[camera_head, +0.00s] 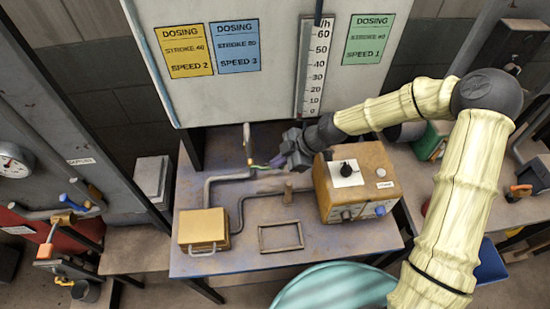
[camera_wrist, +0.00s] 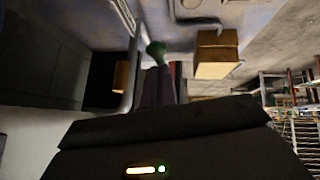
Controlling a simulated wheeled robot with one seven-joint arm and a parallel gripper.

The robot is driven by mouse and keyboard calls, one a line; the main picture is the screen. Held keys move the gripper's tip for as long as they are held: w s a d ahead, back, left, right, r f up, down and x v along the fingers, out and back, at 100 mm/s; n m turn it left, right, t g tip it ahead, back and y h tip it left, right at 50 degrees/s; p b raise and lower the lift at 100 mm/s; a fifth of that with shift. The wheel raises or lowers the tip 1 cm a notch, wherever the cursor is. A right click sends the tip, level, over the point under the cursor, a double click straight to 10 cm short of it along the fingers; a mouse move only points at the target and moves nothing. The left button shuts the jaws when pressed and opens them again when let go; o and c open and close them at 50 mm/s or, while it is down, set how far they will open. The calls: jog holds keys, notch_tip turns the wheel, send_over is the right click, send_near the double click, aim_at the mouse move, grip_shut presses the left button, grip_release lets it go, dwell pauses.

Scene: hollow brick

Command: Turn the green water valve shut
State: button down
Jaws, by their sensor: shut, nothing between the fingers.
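A small green handle (camera_head: 258,166) shows at the pipe end near the back of the bench, just left of my fingertips. A green knob-like piece also shows in the wrist view (camera_wrist: 156,48), directly beyond my fingers. My gripper (camera_head: 278,161) reaches in from the right, low over the bench, with its fingers together and nothing held. In the wrist view the fingers (camera_wrist: 157,72) point at the green piece and overlap its lower part. I cannot tell whether they touch it. The grey pipe (camera_head: 222,178) runs left from the valve area. The valve's body is partly hidden.
A tan control box (camera_head: 355,182) with a black knob stands right of my gripper. A small yellow case (camera_head: 204,229) and an empty frame (camera_head: 281,237) are on the bench (camera_head: 340,241). A white panel (camera_head: 270,90) hangs behind. Other pipes with blue and orange handles (camera_head: 46,251) are at left.

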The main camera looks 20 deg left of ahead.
jog(key=shift+d+f, duration=0.1)
dwell(0.3)
jog(key=shift+r+p, duration=0.5)
jog(key=shift+r, duration=0.05)
jog(key=v, duration=1.2)
jog(key=shift+s+a+r, duration=0.25)
jog(key=shift+s+r, duration=0.1)
